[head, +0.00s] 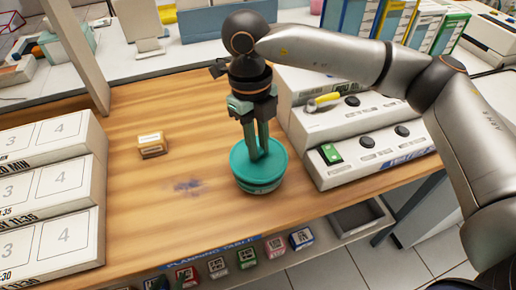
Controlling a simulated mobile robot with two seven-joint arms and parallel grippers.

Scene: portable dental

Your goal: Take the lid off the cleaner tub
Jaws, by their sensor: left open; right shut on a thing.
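The cleaner tub (258,187) is a small round teal container standing upright on the wooden table, right of the table's middle. Its teal lid (241,158) sits on top as a wide disc. My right gripper (258,155) points straight down over the lid, its fingers shut at the middle of the lid. What they grip there is hidden by the fingers, most likely the lid's handle. I cannot tell any gap between lid and tub. My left gripper is not in view.
White boxy units with black knobs (402,130) stand close to the right of the tub. A stack of white numbered boxes (45,195) is at the left. A small cream-topped block (151,144) lies on the table. The wood between is clear.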

